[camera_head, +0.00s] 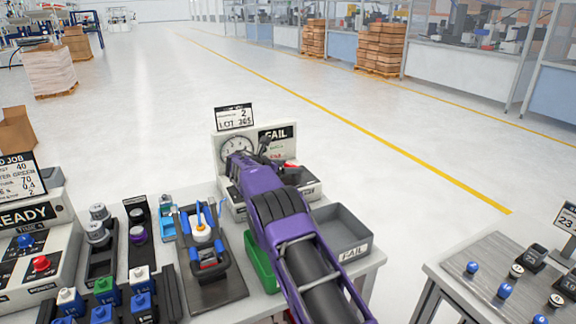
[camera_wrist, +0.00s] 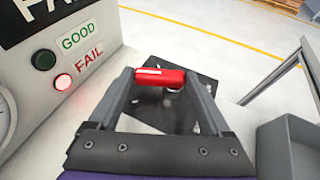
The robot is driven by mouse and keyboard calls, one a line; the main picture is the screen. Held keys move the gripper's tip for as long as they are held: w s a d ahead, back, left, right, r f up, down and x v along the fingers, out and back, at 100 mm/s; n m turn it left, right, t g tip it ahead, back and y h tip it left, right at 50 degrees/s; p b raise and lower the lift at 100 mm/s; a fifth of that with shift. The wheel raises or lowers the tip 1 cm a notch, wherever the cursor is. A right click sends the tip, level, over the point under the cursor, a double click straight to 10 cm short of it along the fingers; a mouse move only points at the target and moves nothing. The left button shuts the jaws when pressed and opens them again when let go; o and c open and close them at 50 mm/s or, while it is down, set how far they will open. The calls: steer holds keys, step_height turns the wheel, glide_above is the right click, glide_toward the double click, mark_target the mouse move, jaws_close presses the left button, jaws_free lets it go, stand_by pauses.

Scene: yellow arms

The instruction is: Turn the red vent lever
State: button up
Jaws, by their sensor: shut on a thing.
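The red vent lever (camera_wrist: 160,77) shows in the wrist view as a short red bar between the tips of my gripper (camera_wrist: 158,82). The two grey fingers are closed on it, one at each end. Below it is a dark plate (camera_wrist: 180,95), partly hidden by the lever and fingers. In the head view a bit of the red lever (camera_head: 291,169) shows beside my purple arm. The arm hides most of my gripper and the lever's mount there.
A tester box (camera_head: 222,148) with a gauge and a lit red FAIL lamp (camera_wrist: 62,82) stands left of the lever. A grey FAIL bin (camera_head: 352,247) and a green bin (camera_head: 258,268) sit close by. Fixtures crowd the bench's left side.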

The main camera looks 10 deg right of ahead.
steer(key=shift+w+r, duration=0.1)
steer(key=shift+r, duration=0.05)
steer(key=o, duration=1.2)
steer(key=shift+c, duration=0.2)
steer(key=v, duration=1.7)
steer(key=shift+a, duration=0.2)
steer(key=shift+c, duration=0.2)
